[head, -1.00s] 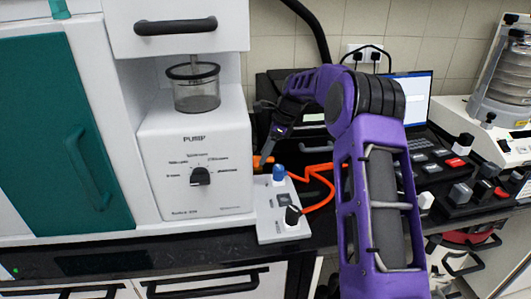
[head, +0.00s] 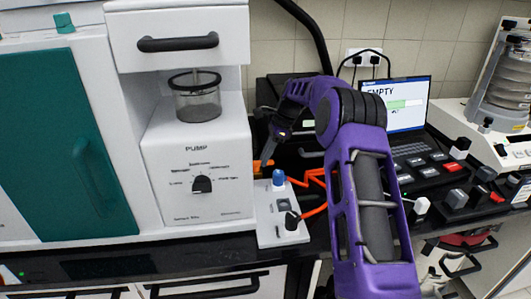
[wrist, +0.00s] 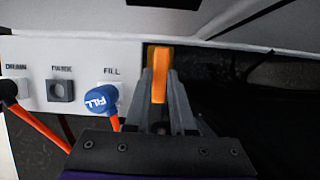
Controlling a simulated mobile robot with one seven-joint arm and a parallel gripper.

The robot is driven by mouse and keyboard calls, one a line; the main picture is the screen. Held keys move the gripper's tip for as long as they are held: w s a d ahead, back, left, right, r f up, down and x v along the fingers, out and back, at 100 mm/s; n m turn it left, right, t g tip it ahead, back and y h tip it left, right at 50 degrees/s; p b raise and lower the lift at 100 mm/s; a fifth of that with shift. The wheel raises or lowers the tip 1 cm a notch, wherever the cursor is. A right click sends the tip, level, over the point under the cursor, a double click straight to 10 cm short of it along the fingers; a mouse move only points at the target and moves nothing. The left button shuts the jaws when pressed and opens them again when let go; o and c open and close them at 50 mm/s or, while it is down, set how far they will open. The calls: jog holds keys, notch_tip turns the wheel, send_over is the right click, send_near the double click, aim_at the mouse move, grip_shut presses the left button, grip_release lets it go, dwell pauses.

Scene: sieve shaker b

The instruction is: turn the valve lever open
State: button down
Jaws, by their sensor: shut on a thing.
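The orange valve lever (wrist: 159,68) shows in the wrist view, standing up between my fingers at the right end of a white panel. My gripper (wrist: 160,88) is shut on it, one finger on each side. In the head view the orange lever (head: 262,165) shows as a small piece below my gripper (head: 268,154), beside the pump housing. The lever's lower part is hidden by my fingers.
The pump housing (head: 195,175) stands to the left, a laptop (head: 408,103) to the right.

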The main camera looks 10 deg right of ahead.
jog(key=shift+w, duration=0.1)
jog(key=c, duration=0.8)
grip_release()
jog(key=shift+o, duration=0.2)
